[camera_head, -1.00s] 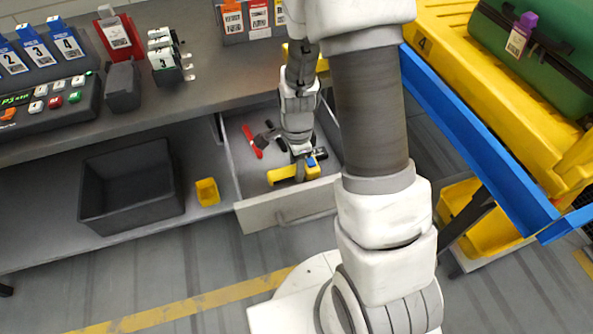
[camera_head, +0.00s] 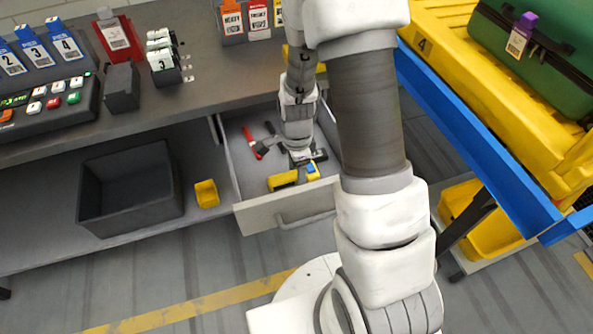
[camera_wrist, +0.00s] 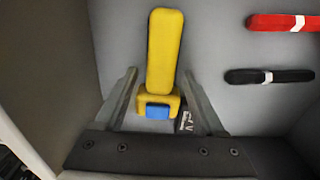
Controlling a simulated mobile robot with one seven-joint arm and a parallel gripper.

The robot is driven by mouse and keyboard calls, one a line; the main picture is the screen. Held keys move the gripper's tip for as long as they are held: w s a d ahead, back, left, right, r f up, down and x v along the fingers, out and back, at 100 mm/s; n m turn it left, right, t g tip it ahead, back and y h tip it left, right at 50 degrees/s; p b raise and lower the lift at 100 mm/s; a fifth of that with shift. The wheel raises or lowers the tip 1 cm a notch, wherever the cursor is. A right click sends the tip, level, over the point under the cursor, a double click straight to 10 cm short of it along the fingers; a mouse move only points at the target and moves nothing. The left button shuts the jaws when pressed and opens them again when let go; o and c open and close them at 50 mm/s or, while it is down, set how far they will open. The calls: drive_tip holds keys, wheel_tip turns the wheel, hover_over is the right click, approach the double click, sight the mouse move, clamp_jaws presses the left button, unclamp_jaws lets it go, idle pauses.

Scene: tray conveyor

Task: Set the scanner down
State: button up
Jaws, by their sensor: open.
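The yellow scanner (camera_head: 283,181) with a blue patch lies in the open drawer, near its front wall. In the wrist view the scanner (camera_wrist: 164,50) shows its long yellow handle pointing up the picture and its blue-faced head nearer to me. My gripper (camera_wrist: 160,72) is open, with one finger on each side of the scanner and visible gaps between. In the head view my gripper (camera_head: 300,160) is over the drawer, just behind the scanner, and its fingers are hard to make out.
The drawer (camera_head: 262,213) also holds a red marker (camera_wrist: 285,22), a black marker (camera_wrist: 268,76) and a small dark box (camera_wrist: 185,122). A dark bin (camera_head: 130,215) and a small yellow bin (camera_head: 207,193) stand on the shelf to the left. A blue-edged conveyor (camera_head: 480,150) is at the right.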

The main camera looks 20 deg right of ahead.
drive_tip(key=s+a+r+n+t+p, duration=0.15)
drive_tip(key=r+n, duration=0.25)
drive_tip(key=r, duration=0.9)
drive_tip(key=s+r+n+t+p, duration=0.1)
drive_tip(key=s+r+n+p, duration=0.2)
drive_tip(key=r, duration=1)
drive_tip(key=s+r+n+t+b, duration=0.1)
drive_tip(key=s+r+n+t, duration=0.2)
drive_tip(key=s+r+n, duration=0.5)
drive_tip(key=s+n, duration=0.1)
drive_tip(key=n, duration=0.2)
drive_tip(key=shift+s+r, duration=0.25)
wheel_tip(320, 180, up, 12)
drive_tip(key=p, duration=1.1)
drive_tip(key=shift+p, duration=0.4)
drive_tip(key=shift+f, duration=0.1)
